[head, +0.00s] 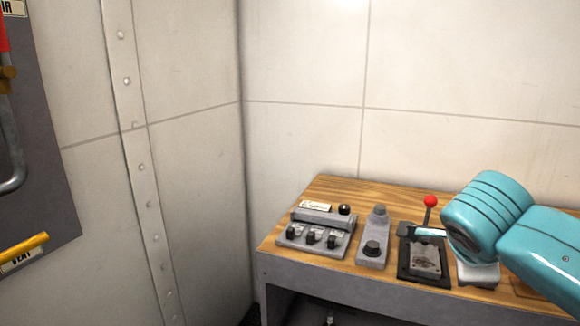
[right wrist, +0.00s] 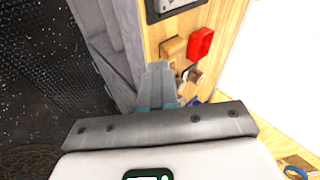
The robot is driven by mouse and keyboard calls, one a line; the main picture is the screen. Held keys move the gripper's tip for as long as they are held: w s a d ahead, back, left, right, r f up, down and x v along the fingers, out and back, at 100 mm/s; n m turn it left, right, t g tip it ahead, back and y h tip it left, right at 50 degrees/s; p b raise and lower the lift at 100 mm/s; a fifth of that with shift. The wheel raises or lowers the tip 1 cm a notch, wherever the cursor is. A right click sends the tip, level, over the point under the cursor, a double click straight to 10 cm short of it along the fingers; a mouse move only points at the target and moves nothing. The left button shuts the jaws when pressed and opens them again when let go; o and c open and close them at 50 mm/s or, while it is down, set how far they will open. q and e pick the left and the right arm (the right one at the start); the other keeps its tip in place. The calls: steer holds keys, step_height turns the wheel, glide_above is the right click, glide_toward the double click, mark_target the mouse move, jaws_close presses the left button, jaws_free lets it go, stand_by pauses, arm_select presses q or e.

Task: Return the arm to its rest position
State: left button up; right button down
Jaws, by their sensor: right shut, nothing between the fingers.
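My right arm (head: 487,212), teal, comes in from the right in the head view and hangs over the right part of the wooden-topped bench (head: 318,190). It hides part of what stands there. In the right wrist view my right gripper (right wrist: 158,86) is shut, its grey fingers together with nothing between them. It points along the bench's edge; I cannot tell its exact height above the top. My left gripper is not in view.
The bench holds a grey switch box (head: 316,232), a grey knob unit (head: 373,248) and a red-balled lever (head: 430,202) close to my arm. A red block (right wrist: 200,43) and a tan block (right wrist: 173,49) show beyond my fingers. Dark floor (right wrist: 45,75) lies left.

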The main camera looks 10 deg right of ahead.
steer(key=a+f+n+g+y+p, duration=0.2)
steer(key=a+f+n+g+p, duration=0.15)
steer(key=f+p, duration=0.4)
steer(key=a+f+n+g+y+p, duration=0.25)
steer(key=a+f+p, duration=0.2)
steer(key=f, duration=0.65)
steer(key=s+a+f+n+g+y+p, duration=0.1)
steer(key=s+a+f+n+y+p, duration=0.3)
steer(key=s+a+f, duration=0.5)
steer(key=s+a+f+n+g+y+p, duration=0.2)
steer(key=s+a+f+n, duration=0.4)
steer(key=s, duration=0.5)
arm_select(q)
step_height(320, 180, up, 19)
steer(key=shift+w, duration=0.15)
arm_select(e)
steer(key=shift+w+a+r+n+t, duration=0.1)
steer(key=shift+w+n+t, duration=0.85)
steer(key=shift+w+n, duration=0.3)
steer(key=shift+w+a+r+n+t, duration=0.1)
steer(key=shift+w+n+t, duration=0.95)
steer(key=shift+n, duration=0.3)
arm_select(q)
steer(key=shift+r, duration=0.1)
